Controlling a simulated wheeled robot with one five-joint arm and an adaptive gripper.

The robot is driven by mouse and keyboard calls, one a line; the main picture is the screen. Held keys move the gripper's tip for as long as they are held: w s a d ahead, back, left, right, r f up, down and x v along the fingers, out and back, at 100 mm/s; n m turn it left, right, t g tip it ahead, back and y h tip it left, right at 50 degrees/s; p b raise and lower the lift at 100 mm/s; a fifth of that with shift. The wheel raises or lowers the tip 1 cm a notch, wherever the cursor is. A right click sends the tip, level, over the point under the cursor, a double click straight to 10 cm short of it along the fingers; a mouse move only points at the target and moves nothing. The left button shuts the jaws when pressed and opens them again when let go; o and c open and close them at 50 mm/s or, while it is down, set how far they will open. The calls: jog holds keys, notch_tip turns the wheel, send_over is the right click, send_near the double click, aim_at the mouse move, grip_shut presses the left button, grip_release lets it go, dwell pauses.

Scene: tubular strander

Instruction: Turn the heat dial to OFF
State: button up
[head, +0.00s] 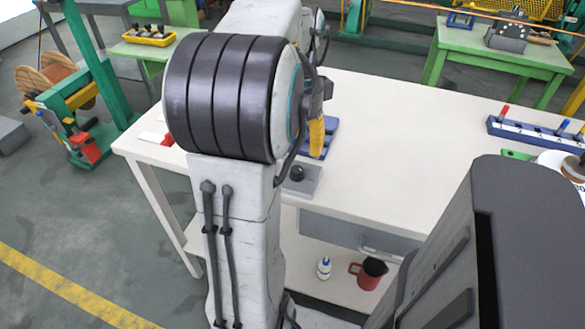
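A black round knob (297,173), seemingly the heat dial, sits on a small grey unit (307,187) near the front edge of the white table. It is just right of my large arm joint, which hides part of the unit. The knob is too small for me to read its setting or any OFF mark. I cannot make out my gripper's fingertips. My arm stands across the middle left of the head view.
The white table (400,130) is mostly clear in its middle. A blue tray (329,138) lies behind the unit, and a blue rack (535,133) stands at right. A white bottle (324,267) and a red jug (368,275) stand on the lower shelf.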

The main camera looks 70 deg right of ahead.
aim_at(297, 169)
jog(key=m, duration=0.3)
jog(key=shift+a, duration=0.3)
jog(key=shift+f+m, duration=0.25)
jog(key=shift+m, duration=0.05)
jog(key=shift+f+b, duration=1.05)
jog(key=shift+f, duration=2.4)
grip_shut()
